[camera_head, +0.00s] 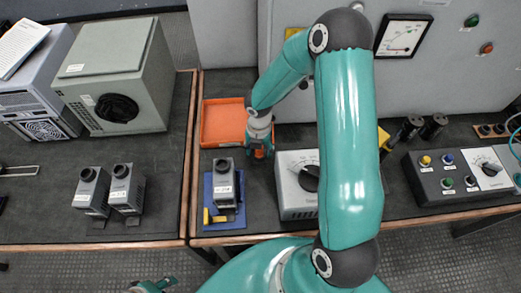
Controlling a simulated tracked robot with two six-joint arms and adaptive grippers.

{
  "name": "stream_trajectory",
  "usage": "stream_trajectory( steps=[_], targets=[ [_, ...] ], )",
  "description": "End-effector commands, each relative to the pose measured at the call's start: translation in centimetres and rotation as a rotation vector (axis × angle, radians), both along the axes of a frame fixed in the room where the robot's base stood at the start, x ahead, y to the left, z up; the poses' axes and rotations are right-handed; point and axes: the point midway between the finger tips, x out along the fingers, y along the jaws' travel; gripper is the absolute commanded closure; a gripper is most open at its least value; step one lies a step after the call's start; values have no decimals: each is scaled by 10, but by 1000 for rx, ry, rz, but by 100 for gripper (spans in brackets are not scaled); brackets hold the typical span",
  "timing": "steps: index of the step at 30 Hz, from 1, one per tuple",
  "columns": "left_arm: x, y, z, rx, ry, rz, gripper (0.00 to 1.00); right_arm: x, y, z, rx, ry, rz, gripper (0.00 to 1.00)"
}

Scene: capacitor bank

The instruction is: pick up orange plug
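My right gripper (260,150) points down over the dark bench top, just right of the orange tray (221,125). A small orange piece (259,154) shows at its fingertips and may be the orange plug; the fingers largely cover it. I cannot tell whether they are shut on it. No other plug shows clearly. A teal and dark piece of my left arm (150,286) shows at the bottom edge; its finger state cannot be made out.
A grey device stands on a blue base (228,219) in front of the tray. A grey dial box (297,202) is to the right, and a button panel (455,182) farther right. Two similar grey devices (108,190) and a large grey box (122,75) stand on the left bench.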

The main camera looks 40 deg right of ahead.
Motion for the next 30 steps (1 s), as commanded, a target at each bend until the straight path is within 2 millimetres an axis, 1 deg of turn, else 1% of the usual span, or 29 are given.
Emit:
stream_trajectory(
  steps=[1,5,6,9,17,22,26,29,30],
  targets=[
    [0,0,0,0,0,0,60,0,0,0,0,0,0,56],
    [0,0,0,0,0,0,60,0,0,0,0,0,0,78],
    [0,0,0,0,0,0,60,0,0,0,0,0,0,85],
    [0,0,0,0,0,0,60,0,0,0,0,0,0,100],
    [0,0,0,0,0,0,60,0,0,1,-1,-1,0,100],
    [0,0,1,0,0,0,60,0,-1,7,-2,-1,0,100],
    [0,0,3,0,0,0,60,1,-1,18,-3,-3,-2,100],
    [0,0,5,0,0,0,60,1,-1,33,-2,-4,-1,100],
    [0,0,6,0,0,0,60,1,-1,41,-3,-6,-1,100]
  ],
)
